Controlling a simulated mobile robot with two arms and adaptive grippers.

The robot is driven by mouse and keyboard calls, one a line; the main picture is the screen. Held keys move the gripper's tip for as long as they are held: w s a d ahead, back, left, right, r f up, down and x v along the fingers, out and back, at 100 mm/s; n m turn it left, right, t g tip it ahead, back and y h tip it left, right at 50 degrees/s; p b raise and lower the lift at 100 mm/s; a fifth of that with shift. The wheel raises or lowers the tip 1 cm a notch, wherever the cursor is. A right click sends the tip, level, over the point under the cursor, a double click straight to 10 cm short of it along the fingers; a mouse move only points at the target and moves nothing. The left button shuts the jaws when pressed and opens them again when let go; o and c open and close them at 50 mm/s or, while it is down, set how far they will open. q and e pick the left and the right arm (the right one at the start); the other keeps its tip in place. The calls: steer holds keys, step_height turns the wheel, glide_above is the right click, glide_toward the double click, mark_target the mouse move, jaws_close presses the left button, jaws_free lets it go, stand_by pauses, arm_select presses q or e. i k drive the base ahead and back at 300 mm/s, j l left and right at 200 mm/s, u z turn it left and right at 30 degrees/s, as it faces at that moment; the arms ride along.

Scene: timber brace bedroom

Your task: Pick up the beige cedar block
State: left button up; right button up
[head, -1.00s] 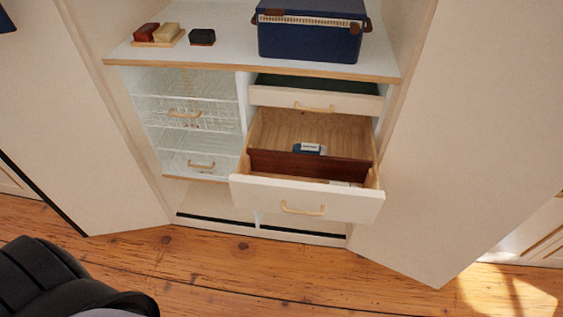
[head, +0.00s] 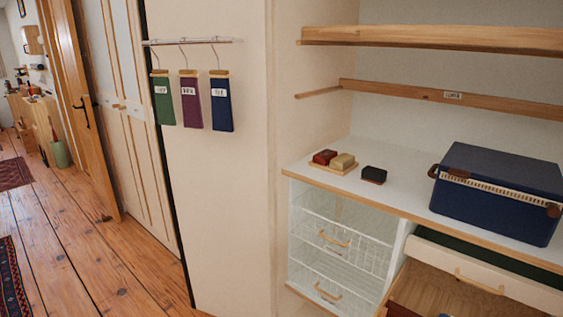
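A beige block (head: 343,161), which looks like the cedar block, sits on a small wooden tray (head: 321,166) on the white wardrobe shelf. A dark red block (head: 325,156) sits beside it on the left of the same tray. A black block or brush (head: 374,174) with a reddish underside lies on the shelf just right of the tray. Neither of my grippers shows in the head view.
A blue lidded box (head: 499,192) stands on the shelf at the right. Wire baskets (head: 340,250) are below the shelf, and an open wooden drawer (head: 437,290) juts out at lower right. Green, purple and blue hanging tags (head: 190,99) are on the open door at left.

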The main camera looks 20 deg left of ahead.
mark_target(342, 161)
steer(key=i+j, duration=0.15)
steer(key=j, duration=0.25)
steer(key=i+j+z, duration=0.1)
steer(key=j, duration=0.3)
steer(key=i+j, duration=0.1)
steer(key=j, duration=0.3)
steer(key=i+j+z, duration=0.1)
steer(key=j, duration=0.3)
